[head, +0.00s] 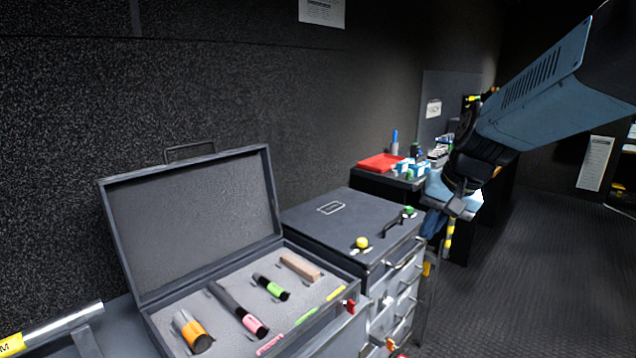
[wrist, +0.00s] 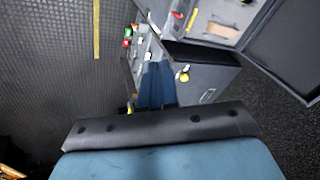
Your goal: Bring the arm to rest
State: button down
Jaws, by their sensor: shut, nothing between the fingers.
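My arm comes in from the upper right of the head view, its blue-grey link slanting down to a dark wrist. My gripper (head: 456,207) hangs below that wrist, small and partly in shadow. It is shut with nothing held, in the air to the right of the closed dark case (head: 340,215). In the wrist view my own blue and black parts fill the bottom, and the fingertips cannot be made out.
An open foam-lined case (head: 190,225) holds an orange-banded cylinder (head: 191,331) and other pieces. A yellow knob (head: 362,242) sits on the closed case. Behind is a bench with a red tray (head: 381,162). Dark floor (head: 520,270) at right is clear.

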jog(key=s+d+r+n+t+h, duration=0.1)
jog(key=s+r+n+t+h, duration=0.1)
jog(key=s, duration=1.1)
jog(key=shift+s+d+r+n+h, duration=0.15)
jog(key=shift+d+r+n+h, duration=0.2)
jog(key=shift+r+n, duration=0.4)
jog(key=shift+r, duration=0.15)
dwell(0.4)
